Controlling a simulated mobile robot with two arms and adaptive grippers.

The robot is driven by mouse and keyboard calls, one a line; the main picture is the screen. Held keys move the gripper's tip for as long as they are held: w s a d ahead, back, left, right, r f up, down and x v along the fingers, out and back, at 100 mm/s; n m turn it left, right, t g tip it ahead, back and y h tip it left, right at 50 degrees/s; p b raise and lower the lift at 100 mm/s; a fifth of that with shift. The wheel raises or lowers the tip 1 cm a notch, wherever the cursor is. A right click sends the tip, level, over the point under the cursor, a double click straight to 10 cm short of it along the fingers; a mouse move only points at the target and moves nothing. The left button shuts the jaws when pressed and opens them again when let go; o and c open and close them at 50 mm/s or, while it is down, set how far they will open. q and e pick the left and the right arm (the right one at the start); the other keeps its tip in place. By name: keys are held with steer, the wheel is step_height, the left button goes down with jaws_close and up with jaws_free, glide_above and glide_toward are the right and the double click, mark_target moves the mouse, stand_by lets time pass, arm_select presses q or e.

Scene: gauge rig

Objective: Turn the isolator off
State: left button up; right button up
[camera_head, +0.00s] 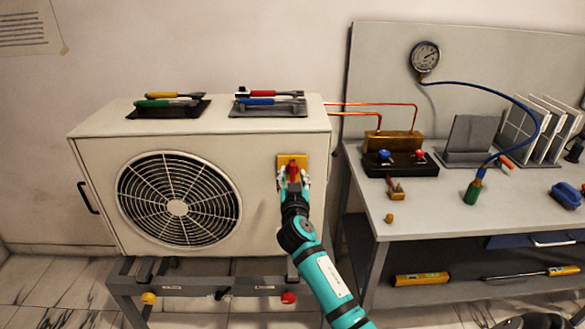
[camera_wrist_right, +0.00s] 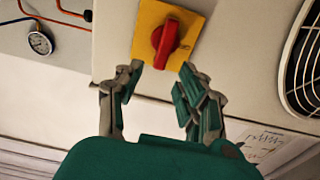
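The isolator is a red rotary knob (camera_head: 293,170) on a yellow plate (camera_head: 291,158), on the front face of the cream fan unit (camera_head: 110,128), right of its fan grille. In the right wrist view the red knob (camera_wrist_right: 165,41) shows its grip bar roughly upright and slightly tilted on the yellow plate (camera_wrist_right: 145,20). My right gripper (camera_head: 293,181) is at the isolator. The wrist view shows its two fingers spread apart, one on each side of the knob's lower end, with gaps visible. My left gripper is not in view.
Two dark trays of coloured tools (camera_head: 168,112) (camera_head: 290,108) lie on top of the unit. To the right stands a grey workbench (camera_head: 430,208) with a pressure gauge (camera_head: 425,57), a blue hose and a manifold (camera_head: 392,142). Copper pipes (camera_head: 372,104) run between unit and bench.

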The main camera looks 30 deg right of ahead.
mark_target(293, 168)
steer(key=shift+x, duration=1.95)
jaws_close()
